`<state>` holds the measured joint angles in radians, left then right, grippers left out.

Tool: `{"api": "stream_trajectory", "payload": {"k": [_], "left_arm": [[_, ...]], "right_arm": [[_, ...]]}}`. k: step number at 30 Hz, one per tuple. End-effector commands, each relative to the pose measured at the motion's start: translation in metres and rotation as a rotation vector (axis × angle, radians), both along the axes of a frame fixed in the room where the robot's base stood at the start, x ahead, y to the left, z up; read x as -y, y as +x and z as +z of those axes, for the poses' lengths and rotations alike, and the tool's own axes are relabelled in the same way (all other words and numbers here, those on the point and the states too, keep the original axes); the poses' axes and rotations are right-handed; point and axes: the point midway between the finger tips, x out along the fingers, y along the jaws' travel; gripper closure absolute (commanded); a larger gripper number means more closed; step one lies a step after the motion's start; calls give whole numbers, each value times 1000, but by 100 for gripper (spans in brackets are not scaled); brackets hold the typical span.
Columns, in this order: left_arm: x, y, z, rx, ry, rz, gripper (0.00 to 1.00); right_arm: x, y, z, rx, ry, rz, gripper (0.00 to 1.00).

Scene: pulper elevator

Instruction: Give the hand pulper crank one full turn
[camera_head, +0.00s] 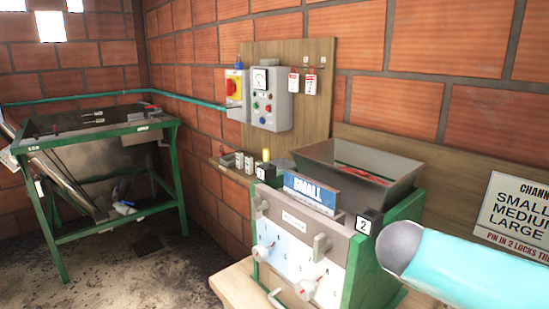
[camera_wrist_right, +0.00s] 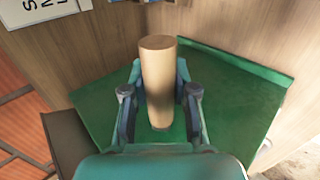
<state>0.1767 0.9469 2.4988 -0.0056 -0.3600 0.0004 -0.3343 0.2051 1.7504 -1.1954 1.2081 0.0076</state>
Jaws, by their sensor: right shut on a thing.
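The hand pulper (camera_head: 300,235) stands on a wooden bench in the head view, with green side panels, a pale numbered front and a grey hopper (camera_head: 385,180) on top. In the right wrist view, the crank's wooden grip (camera_wrist_right: 158,60) stands upright in the picture in front of a green panel (camera_wrist_right: 235,95). My right gripper (camera_wrist_right: 158,93) has a finger on each side of this grip and is shut on it. The rest of the crank is hidden. In the head view only my teal right arm shows, at the right. My left gripper is not in view.
A control box (camera_head: 270,98) with buttons hangs on a wooden board behind the pulper. A sign (camera_head: 515,210) is on the wall at right. The floor between table and pulper is mostly open.

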Motion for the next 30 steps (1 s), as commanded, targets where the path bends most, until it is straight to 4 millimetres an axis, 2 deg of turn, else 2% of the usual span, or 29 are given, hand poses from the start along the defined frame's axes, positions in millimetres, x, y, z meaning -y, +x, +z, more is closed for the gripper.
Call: {"api": "stream_trajectory", "payload": {"k": [1, 11, 21, 30], "left_arm": [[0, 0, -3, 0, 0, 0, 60], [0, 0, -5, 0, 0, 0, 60], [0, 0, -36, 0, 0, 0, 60], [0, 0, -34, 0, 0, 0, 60]], "right_arm": [[-1, -2, -5, -7, -1, -2, 100], [-2, -3, -5, -5, -2, -2, 100], [-18, -16, -33, -4, -1, -1, 100], [-18, -17, -30, -2, -2, -3, 100]]}}
